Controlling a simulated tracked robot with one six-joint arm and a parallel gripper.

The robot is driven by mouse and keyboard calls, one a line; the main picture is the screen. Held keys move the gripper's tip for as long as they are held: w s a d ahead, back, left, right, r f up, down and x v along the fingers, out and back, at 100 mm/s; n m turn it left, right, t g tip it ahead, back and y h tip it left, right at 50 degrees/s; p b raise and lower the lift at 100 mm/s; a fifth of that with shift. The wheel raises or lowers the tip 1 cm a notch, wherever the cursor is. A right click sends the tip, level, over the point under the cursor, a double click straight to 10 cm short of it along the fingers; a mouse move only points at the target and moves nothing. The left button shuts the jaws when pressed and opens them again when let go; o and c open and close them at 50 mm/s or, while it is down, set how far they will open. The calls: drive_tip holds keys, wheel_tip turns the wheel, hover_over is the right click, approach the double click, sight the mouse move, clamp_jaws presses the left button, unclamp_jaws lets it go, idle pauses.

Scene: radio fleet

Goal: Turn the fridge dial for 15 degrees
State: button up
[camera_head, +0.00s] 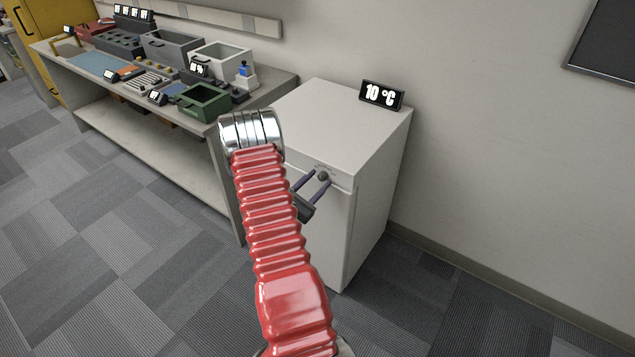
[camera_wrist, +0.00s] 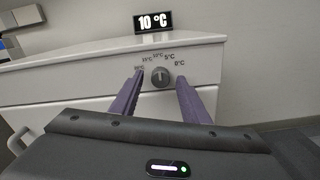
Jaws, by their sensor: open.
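The fridge (camera_head: 335,120) is a white box standing against the wall, to the right of the workbench. Its grey round dial (camera_wrist: 160,77) sits on the upper front panel, with temperature marks printed in an arc above it. The dial's pale pointer line looks about upright. A black display (camera_head: 382,95) on the fridge top reads 10 °C; it also shows in the wrist view (camera_wrist: 153,22). My gripper (camera_wrist: 157,92) is open, its two purple fingers on either side of the dial. In the head view my gripper (camera_head: 315,181) is in front of the dial. I cannot tell whether the fingers touch it.
A workbench (camera_head: 150,145) with several trays and bins, including a green bin (camera_head: 203,101), stands left of the fridge. A white handle (camera_wrist: 18,138) shows at the lower left in the wrist view. Carpet floor (camera_head: 120,240) is clear in front.

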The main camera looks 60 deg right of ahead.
drive_tip(key=shift+s+d, duration=0.1)
drive_tip(key=shift+d, duration=0.25)
drive_tip(key=shift+c, duration=0.3)
drive_tip(key=shift+a, duration=0.1)
drive_tip(key=c, duration=1)
drive_tip(key=shift+n, duration=2.9)
